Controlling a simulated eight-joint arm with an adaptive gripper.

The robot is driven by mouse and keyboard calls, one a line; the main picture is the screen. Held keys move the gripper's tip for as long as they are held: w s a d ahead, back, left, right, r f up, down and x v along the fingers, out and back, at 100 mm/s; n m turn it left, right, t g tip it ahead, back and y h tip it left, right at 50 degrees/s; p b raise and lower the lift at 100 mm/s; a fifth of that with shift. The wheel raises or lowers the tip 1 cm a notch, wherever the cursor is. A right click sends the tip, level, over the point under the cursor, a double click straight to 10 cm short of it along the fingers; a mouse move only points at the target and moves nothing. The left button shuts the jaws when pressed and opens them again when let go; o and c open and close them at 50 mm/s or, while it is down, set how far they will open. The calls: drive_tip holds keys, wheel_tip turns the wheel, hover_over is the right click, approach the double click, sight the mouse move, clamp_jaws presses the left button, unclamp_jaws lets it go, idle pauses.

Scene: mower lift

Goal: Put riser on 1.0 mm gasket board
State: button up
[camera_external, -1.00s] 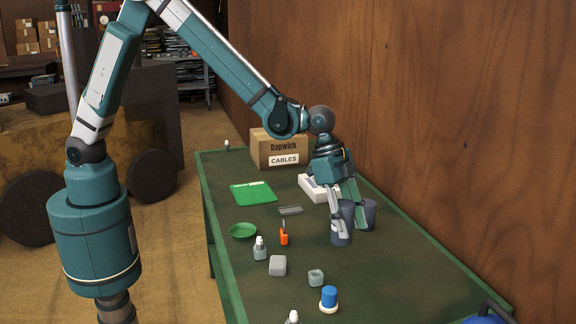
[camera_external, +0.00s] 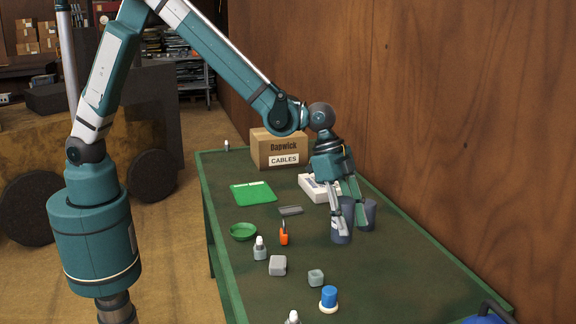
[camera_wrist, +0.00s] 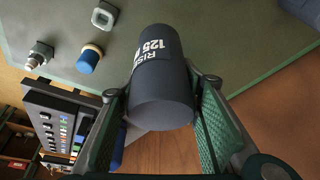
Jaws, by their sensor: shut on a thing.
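The riser is a dark blue-grey cylinder (camera_external: 348,208) with white lettering reading "RIS… 125". My gripper (camera_external: 354,224) is shut on it, one finger on each side. The riser also shows in the wrist view (camera_wrist: 162,90), between the fingers. I cannot tell whether its base touches the table. A flat green board (camera_external: 253,193) with a pale strip lies toward the far left of the table. A small thin grey plate (camera_external: 290,210) lies nearer. No marking is legible on either, so I cannot tell which is the 1.0 mm gasket board.
A second dark cylinder (camera_external: 369,214) stands right beside the gripper. A white device (camera_external: 318,188) and a cardboard box (camera_external: 280,149) are behind. A green dish (camera_external: 243,231), an orange item (camera_external: 284,236), a bottle (camera_external: 260,249), grey blocks (camera_external: 278,265) and a blue-topped piece (camera_external: 329,297) stand nearer.

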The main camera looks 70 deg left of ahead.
drive_tip(key=a+r+n+t+y, duration=0.15)
drive_tip(key=a+n, duration=0.45)
drive_tip(key=a, duration=2.5)
drive_tip(key=s+a+n+y, duration=0.1)
drive_tip(key=s+a, duration=0.3)
drive_tip(key=a, duration=0.5)
drive_tip(key=s+a+n+y, duration=0.1)
drive_tip(key=s+a+n, duration=0.2)
drive_tip(key=a, duration=0.6)
drive_tip(key=s+a+n+y, duration=0.1)
drive_tip(key=s+a, duration=0.5)
drive_tip(key=a, duration=0.3)
drive_tip(key=shift+f+n+t+b, duration=0.25)
drive_tip(key=shift+n+t+b, duration=0.1)
drive_tip(key=shift+n+b, duration=0.1)
drive_tip(key=b, duration=0.1)
hover_over(258, 192)
drive_tip(key=shift+a+f, duration=0.15)
drive_tip(key=shift+f, duration=2.8)
drive_tip(key=shift+f+b, duration=0.5)
drive_tip(key=shift+f, duration=1.55)
